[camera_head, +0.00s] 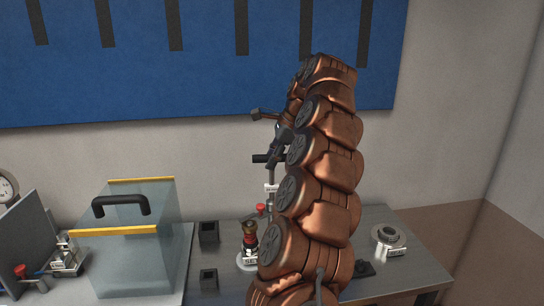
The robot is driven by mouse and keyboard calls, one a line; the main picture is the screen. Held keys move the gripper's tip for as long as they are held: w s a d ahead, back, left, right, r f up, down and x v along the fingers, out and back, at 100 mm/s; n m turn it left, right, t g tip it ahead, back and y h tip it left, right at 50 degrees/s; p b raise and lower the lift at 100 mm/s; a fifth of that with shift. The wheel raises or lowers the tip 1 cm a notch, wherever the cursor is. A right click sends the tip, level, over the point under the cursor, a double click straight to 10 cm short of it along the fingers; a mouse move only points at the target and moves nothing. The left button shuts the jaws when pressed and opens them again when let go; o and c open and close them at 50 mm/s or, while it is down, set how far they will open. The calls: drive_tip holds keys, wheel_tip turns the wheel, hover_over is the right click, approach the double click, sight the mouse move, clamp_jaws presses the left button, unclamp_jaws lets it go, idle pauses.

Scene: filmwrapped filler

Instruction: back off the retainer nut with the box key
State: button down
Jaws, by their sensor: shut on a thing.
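My gripper (277,143) is above the back of the bench, left of my copper arm, which partly hides it. It is shut on a dark tool with a short crossbar and an upright shaft (271,174), which looks like the box key. A small white label is on the shaft, too small to read. The shaft's lower end is hard to make out beside my arm. Below and to the left stands a fitting with a brass-coloured top (249,228) and a partly hidden label. I cannot tell whether the retainer nut is on it.
A clear box (130,250) with yellow edges and a black handle stands at left. Two dark square sockets (209,232) are beside it. A round ringed part (388,235) with a label lies on the bench (425,262) at right. A gauge (6,187) is at far left.

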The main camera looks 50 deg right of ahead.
drive_tip(key=shift+n+p, duration=0.5)
drive_tip(key=shift+p, duration=0.15)
idle(0.3)
drive_tip(key=shift+b, duration=0.35)
drive_tip(key=shift+m, duration=0.3)
drive_tip(key=shift+r+p, duration=2.4)
drive_tip(key=shift+r, duration=0.65)
